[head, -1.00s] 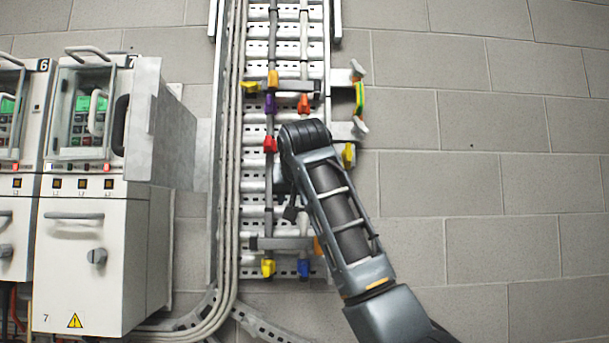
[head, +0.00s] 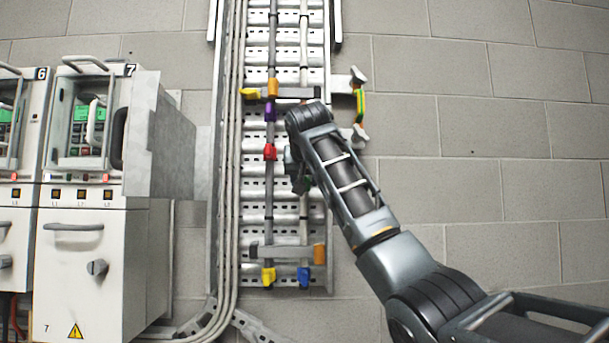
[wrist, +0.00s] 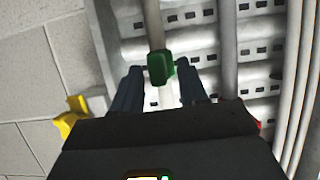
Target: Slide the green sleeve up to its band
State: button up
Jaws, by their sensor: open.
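The green sleeve (wrist: 162,68) is on a grey vertical conduit (wrist: 153,20) and shows in the wrist view. My gripper (wrist: 158,72) is open, with one dark finger on each side of the sleeve and small gaps between. In the head view my gripper (head: 297,178) is at the right conduit (head: 304,225) of the ladder tray, largely hidden by my own wrist. The sleeve cannot be clearly told there. Past the sleeve, the conduit between the fingers looks pale. I cannot make out the band for the green sleeve.
The left conduit carries a purple piece (head: 269,112) and a red sleeve (head: 270,152). Crossbars (head: 285,252) span the tray above and below. A green-yellow cable (head: 360,105) is at the right. Cabinets (head: 95,250) stand left; the block wall (head: 480,120) is bare.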

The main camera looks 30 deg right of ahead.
jog(key=shift+w+d+f, duration=0.1)
jog(key=shift+w, duration=0.1)
grip_shut()
dwell(0.3)
